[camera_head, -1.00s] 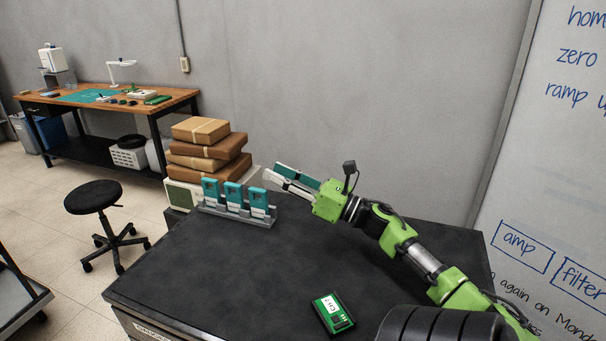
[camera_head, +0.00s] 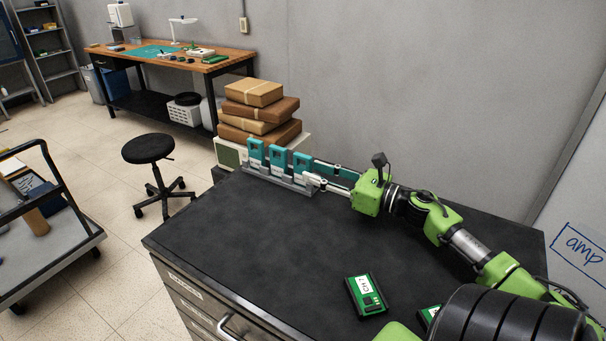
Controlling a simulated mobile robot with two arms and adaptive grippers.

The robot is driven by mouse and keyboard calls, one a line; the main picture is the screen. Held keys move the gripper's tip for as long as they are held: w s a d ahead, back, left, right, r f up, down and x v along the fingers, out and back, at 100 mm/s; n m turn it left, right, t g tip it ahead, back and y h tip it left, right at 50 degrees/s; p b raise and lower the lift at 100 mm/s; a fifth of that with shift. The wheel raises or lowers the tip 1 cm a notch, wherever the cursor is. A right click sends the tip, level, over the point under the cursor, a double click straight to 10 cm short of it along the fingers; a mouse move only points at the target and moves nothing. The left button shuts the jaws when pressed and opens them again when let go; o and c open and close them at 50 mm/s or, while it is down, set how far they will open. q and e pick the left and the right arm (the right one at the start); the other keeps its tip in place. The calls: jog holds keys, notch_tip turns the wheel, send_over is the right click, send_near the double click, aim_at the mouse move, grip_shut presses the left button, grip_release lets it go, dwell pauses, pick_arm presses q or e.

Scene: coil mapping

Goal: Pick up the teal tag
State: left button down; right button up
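Three teal tags stand upright in a row in a grey rack (camera_head: 275,181) at the back left of the dark bench top: a left one (camera_head: 256,152), a middle one (camera_head: 277,157) and a right one (camera_head: 301,163). My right gripper (camera_head: 316,171) reaches in from the right, with its fingers apart and its tips at the right tag's right edge. One finger lies farther back, the other nearer the front. I cannot tell whether they touch the tag. My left gripper is not in view.
A green module labelled CH 7 (camera_head: 366,296) lies on the bench, with another green piece (camera_head: 430,315) partly hidden near my arm. Brown boxes (camera_head: 260,108) are stacked behind the rack. A stool (camera_head: 148,149) and cart (camera_head: 45,255) stand left. The bench middle is clear.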

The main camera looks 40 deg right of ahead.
aim_at(311, 170)
jog(key=b+x, duration=0.2)
jog(key=x, duration=0.2)
jog(key=shift+w+d+f, duration=0.1)
jog(key=shift+w+f, duration=0.05)
jog(key=shift+w, duration=0.45)
jog(key=shift+c, duration=0.5)
grip_shut()
